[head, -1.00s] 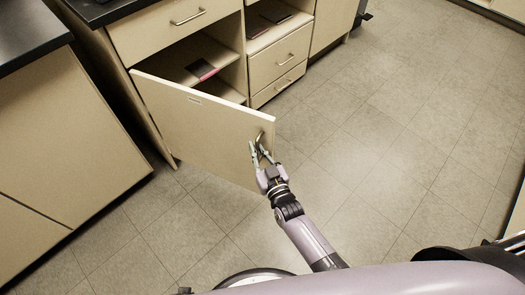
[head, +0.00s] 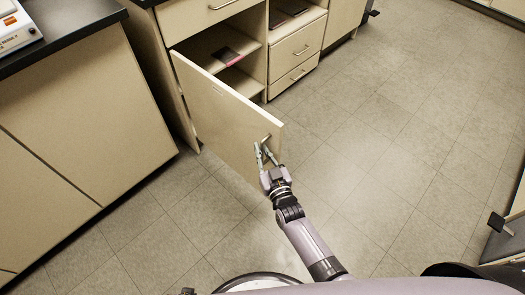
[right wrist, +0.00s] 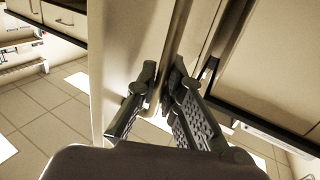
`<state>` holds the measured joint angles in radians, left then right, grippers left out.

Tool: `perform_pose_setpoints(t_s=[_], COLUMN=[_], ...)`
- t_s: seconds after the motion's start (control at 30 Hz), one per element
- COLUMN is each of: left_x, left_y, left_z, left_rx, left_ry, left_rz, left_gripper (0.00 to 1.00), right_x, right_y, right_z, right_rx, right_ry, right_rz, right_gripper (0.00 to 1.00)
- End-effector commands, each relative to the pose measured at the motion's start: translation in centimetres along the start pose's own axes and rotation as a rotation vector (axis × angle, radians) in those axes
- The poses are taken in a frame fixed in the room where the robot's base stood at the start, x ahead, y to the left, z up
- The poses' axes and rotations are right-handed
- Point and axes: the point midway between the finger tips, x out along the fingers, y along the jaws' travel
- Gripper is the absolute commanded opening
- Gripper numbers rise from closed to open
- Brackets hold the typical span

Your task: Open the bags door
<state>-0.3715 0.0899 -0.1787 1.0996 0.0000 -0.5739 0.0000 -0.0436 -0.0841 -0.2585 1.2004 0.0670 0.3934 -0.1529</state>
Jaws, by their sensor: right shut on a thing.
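The bags door (head: 222,108) is a cream cabinet door hinged at its left edge. In the head view it stands swung well out from the cabinet, with the shelves behind it exposed. Its metal handle (head: 266,140) is near the free edge. My right gripper (head: 264,156) is at that handle, shut on it. In the right wrist view the two fingers (right wrist: 160,90) close around the upright handle bar beside the door face (right wrist: 125,60). My left gripper does not show.
A dark, red-edged item (head: 229,56) lies on the shelf inside. Drawers (head: 296,47) stand to the right of the opening. Another cabinet (head: 85,110) with a black top is close on the left. The tiled floor (head: 390,130) on the right is clear.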

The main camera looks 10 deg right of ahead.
Motion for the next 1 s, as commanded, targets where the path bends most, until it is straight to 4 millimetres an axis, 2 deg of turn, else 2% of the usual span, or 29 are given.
perform_pose_setpoints(t_s=[0.2, 0.23, 0.53, 0.87, 1.0], left_x=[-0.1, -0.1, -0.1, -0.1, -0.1], left_y=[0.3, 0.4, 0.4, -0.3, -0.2], left_z=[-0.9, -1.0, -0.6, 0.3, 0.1], left_rx=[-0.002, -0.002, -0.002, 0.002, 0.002], left_ry=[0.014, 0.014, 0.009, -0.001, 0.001], left_rz=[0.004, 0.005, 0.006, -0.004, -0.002], left_gripper=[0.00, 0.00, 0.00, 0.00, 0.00], right_x=[0.1, 0.1, 0.1, -0.1, -1.5], right_y=[-0.1, -0.1, -0.1, -0.1, -0.1], right_z=[-0.1, -0.1, -0.1, 0.0, 0.1], right_rx=[-0.003, -0.003, 0.000, 0.000, 0.000], right_ry=[0.002, 0.002, 0.002, 0.001, -0.001], right_rz=[-0.002, -0.002, -0.001, -0.001, -0.001], right_gripper=[0.00, 0.09, 0.29, 0.30, 0.30])
